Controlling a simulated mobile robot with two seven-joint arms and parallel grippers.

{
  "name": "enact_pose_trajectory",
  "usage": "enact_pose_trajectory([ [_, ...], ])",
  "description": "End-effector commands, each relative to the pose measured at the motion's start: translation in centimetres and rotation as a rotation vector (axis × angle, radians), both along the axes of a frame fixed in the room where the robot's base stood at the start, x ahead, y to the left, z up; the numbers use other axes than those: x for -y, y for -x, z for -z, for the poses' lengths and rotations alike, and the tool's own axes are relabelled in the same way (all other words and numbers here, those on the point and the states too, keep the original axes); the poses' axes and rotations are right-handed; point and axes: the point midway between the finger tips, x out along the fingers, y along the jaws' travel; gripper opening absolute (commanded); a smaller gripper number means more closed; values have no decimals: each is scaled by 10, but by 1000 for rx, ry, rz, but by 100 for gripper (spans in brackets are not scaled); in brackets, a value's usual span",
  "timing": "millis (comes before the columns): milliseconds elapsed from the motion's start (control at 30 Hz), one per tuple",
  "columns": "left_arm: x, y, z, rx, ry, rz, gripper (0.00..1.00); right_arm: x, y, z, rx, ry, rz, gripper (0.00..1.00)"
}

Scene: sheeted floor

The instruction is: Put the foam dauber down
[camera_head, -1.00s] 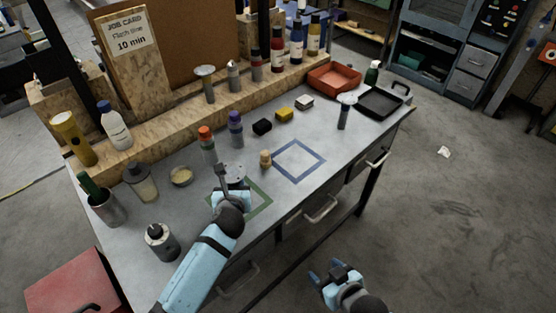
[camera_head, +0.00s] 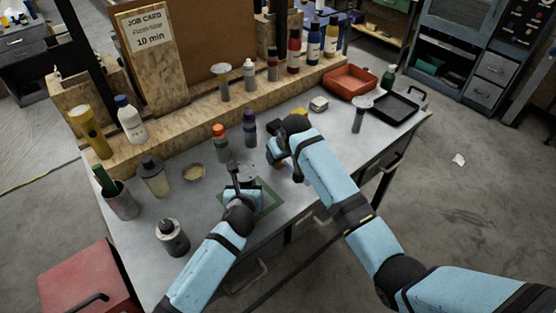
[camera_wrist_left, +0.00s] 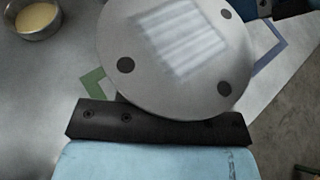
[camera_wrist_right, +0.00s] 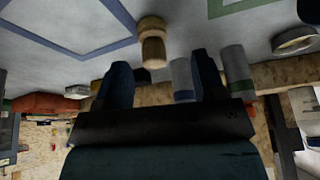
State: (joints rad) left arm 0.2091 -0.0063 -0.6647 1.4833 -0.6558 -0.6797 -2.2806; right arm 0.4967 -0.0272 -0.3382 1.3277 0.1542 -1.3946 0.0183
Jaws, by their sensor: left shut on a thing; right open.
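The foam dauber (camera_wrist_right: 152,45), a short tan and brown cylinder, stands on the grey bench top in the right wrist view. My right gripper (camera_wrist_right: 163,80) is open, with the dauber just beyond its fingertips and apart from them. In the head view my right gripper (camera_head: 275,152) is over the bench and largely hides the dauber. My left gripper (camera_head: 240,185) is shut on a round grey metal disc tool (camera_wrist_left: 165,85), held over the green outline (camera_head: 270,205). The disc has dark dots and a bright striped patch; it hides the jaws in the left wrist view.
An orange-capped bottle (camera_head: 220,143) and a purple-capped bottle (camera_head: 250,128) stand close behind the grippers. A blue outline (camera_wrist_right: 70,50) is beside the dauber. A tin (camera_head: 194,172), jar (camera_head: 154,178) and dark-topped canister (camera_head: 172,237) are to the left. A red tray (camera_head: 350,83) is at the back right.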

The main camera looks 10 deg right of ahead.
Motion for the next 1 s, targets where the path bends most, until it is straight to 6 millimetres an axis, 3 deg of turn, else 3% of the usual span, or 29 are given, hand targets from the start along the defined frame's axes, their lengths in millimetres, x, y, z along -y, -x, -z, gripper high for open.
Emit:
enact_pose_trajectory([
  [33, 0, 0, 0, 0, 0, 0, 3, -2, -10, -15, -48, 21, -1, 63],
  [200, 0, 0, 0, 0, 0, 0, 3, -4, -21, -47, -191, 80, -1, 63],
  [367, 0, 0, 0, 0, 0, 0, 3, -4, -24, -61, -257, 110, 1, 63],
  [467, 0, 0, 0, 0, 0, 0, 3, -5, -25, -54, -271, 115, 1, 63],
  [733, 0, 0, 0, 0, 0, 0, 3, -6, -30, -9, -271, 115, 2, 63],
  [1000, 0, 0, 0, 0, 0, 0, 3, -5, -34, 12, -269, 115, 1, 63],
])
